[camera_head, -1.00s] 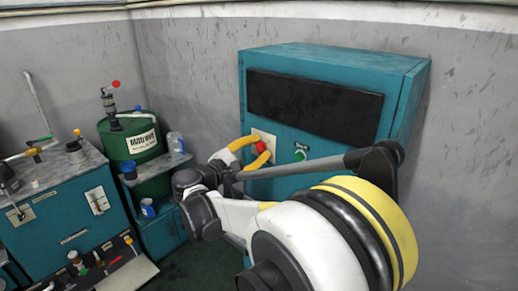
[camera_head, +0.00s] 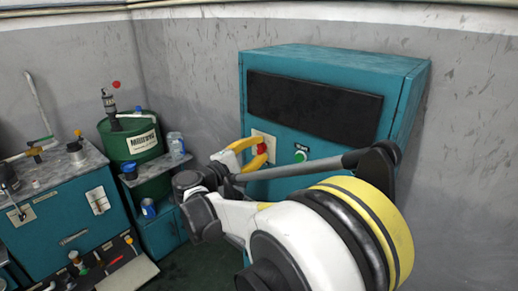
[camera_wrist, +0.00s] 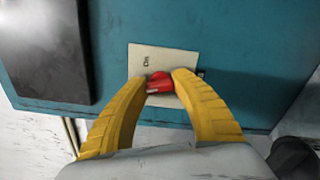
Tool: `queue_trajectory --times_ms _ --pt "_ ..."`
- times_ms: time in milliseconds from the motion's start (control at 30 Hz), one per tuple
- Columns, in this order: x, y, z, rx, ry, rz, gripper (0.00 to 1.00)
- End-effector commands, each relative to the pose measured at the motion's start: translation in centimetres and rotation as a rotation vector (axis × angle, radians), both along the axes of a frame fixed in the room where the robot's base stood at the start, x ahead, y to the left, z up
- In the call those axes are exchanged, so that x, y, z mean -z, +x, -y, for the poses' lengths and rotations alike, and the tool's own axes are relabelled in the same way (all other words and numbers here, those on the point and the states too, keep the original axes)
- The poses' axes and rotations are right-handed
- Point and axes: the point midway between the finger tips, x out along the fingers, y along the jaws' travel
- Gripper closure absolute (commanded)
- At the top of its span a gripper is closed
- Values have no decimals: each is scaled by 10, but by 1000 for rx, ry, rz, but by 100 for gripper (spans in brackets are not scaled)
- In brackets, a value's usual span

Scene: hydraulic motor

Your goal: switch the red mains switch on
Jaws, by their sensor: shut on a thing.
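The red mains switch (camera_wrist: 160,84) sits on a cream plate (camera_wrist: 145,60) on the front of the teal cabinet (camera_head: 225,195). In the wrist view it lies between the two yellow fingertips of my gripper (camera_wrist: 160,80), which are shut on it. A label near the top of the plate reads sideways, seemingly "On". The fingers hide part of the switch and plate.
A green button (camera_head: 301,156) is on the cabinet right of the switch, above my arm. A dark panel (camera_head: 313,107) is above. A green drum (camera_head: 130,143), a shelf with bottles and a teal workbench (camera_head: 70,215) stand at the left.

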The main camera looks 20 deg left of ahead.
Motion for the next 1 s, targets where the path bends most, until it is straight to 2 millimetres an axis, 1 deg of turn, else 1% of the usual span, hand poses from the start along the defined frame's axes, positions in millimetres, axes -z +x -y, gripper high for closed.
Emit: queue_trajectory --times_ms 700,1000 --pt "-1 0 0 0 626 260 99" --pt "-1 0 0 0 853 354 99"
